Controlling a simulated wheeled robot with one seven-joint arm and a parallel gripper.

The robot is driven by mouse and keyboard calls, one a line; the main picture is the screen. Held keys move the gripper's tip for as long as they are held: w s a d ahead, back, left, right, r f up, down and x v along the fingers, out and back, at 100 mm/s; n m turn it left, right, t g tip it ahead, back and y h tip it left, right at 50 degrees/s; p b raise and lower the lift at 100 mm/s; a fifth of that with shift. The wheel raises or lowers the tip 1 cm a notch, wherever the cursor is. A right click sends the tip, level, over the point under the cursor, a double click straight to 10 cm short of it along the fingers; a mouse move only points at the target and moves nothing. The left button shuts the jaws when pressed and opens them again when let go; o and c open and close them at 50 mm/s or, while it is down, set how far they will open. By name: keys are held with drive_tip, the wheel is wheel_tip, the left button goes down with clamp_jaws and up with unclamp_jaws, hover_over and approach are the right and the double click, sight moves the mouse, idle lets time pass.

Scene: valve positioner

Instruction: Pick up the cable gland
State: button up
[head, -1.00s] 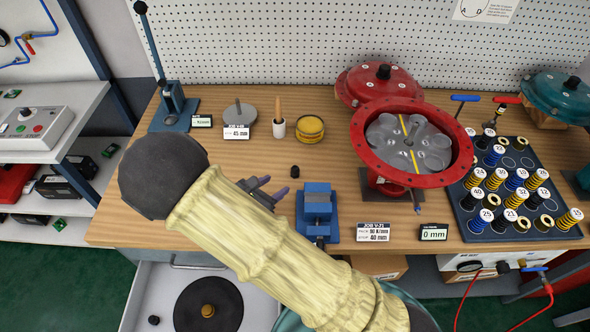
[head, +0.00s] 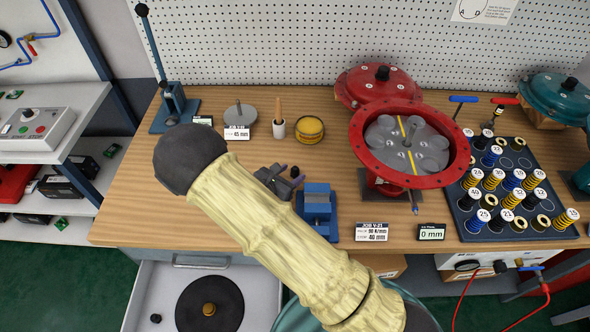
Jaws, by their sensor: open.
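A small black piece, which looks like the cable gland (head: 294,172), stands on the wooden bench behind the blue vise (head: 317,203). My gripper (head: 284,172) is open and low over the bench, left of the vise, with its fingertips right at the black piece. My forearm covers part of the gripper. I cannot tell whether the fingers touch the piece or sit on both sides of it.
The red actuator housing (head: 461,152) stands to the right, with a tray of springs (head: 465,222) beyond it. An open drawer (head: 258,285) lies below the bench.

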drive_tip(key=shift+w+d+f, duration=0.2)
drive_tip(key=shift+w+d, duration=0.05)
drive_tip(key=shift+w, duration=0.1)
clamp_jaws()
idle(0.3)
wheel_tip(320, 180, up, 10)
idle(0.6)
idle(0.4)
